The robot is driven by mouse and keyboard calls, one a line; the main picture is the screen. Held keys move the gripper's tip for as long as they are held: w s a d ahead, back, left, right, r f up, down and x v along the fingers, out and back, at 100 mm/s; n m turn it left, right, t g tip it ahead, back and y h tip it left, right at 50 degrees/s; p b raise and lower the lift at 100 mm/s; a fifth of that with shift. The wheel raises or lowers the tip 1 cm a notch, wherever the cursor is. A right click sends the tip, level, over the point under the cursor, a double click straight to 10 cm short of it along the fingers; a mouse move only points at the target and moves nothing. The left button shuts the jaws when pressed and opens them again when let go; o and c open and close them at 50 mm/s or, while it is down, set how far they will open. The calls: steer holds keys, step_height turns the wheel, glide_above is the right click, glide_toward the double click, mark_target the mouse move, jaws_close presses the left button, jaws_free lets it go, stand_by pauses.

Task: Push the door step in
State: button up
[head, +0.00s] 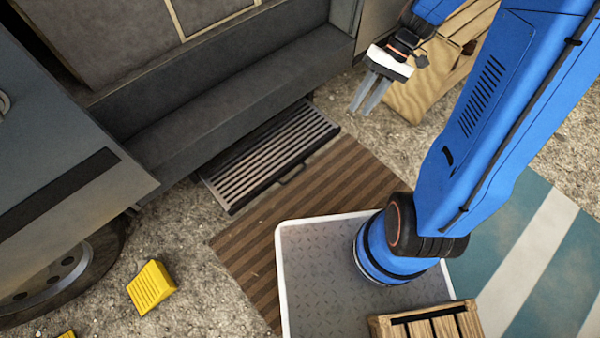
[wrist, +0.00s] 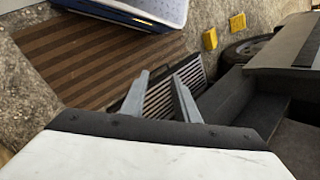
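The door step (head: 272,155) is a dark ribbed tread that sticks out from under the van's sill, with a small dark handle on its front edge. In the wrist view the step (wrist: 160,98) shows between and beyond my fingers. My gripper (head: 364,106) hangs to the right of the step in the head view, apart from it, with its two fingers spread and nothing between them. It also shows in the wrist view (wrist: 160,82). The gripper's height above the step is hard to tell.
A striped brown mat (head: 330,185) lies in front of the step. A yellow wheel chock (head: 151,287) lies on the gravel near the van's wheel (head: 55,275). A wooden board (head: 425,98) stands behind my gripper. The van's open door (head: 60,140) is at the left.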

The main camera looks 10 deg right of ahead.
steer(key=w+f+m+g+y, duration=0.1)
steer(key=w+f+y, duration=0.1)
steer(key=f, duration=0.5)
steer(key=w+f+g+y, duration=0.1)
steer(key=w+f+y, duration=0.15)
steer(key=f, duration=0.45)
steer(key=m+t+y, duration=0.2)
steer(key=m+y, duration=0.1)
steer(key=y, duration=0.2)
glide_toward(297, 174)
steer(key=x, duration=0.9)
jaws_close()
